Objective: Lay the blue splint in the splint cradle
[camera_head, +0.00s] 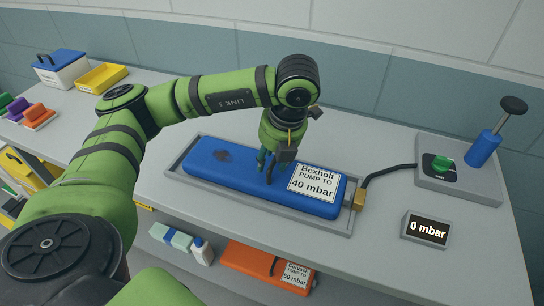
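The blue splint (235,178) is a long flat blue block with a white label reading "Bexholt PUMP TO 40 mbar" and a dark smudge near its left end. It lies lengthwise within the rim of the grey splint cradle (178,170); whether its underside touches the floor of the cradle is hidden. My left gripper (268,170) points down at the middle of the splint, just left of the label, by a dark strap. Its fingers are small and partly overlapped, so I cannot tell whether they hold the strap. My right gripper is not in view.
A display (425,228) reads 0 mbar. An orange splint (262,262) lies on a lower shelf. Yellow bin (100,78) stands back left.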

